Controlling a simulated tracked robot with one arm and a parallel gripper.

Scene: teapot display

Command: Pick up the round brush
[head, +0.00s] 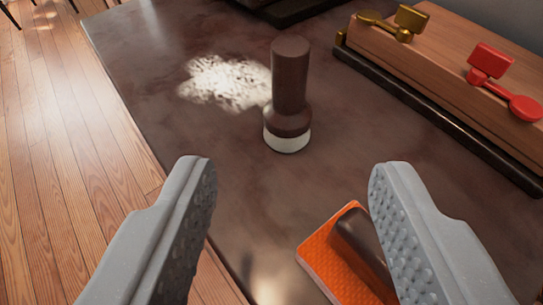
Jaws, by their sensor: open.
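The round brush (290,85) stands upright on the dark table, with a thick brown handle and a pale band of bristles at its bottom. My gripper (291,165) is open and empty. Its two grey, studded fingers reach in from the lower left and lower right. The brush is beyond the fingertips, roughly centred between them, and neither finger appears to touch it.
An orange pad with a dark handle (330,262) lies on the table, partly behind my right finger. A whitish patch (226,83) is left of the brush. A wooden stand (470,75) with gold (408,20) and red (490,62) pieces is at the right. The table (150,45) ends at the left above a wooden floor.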

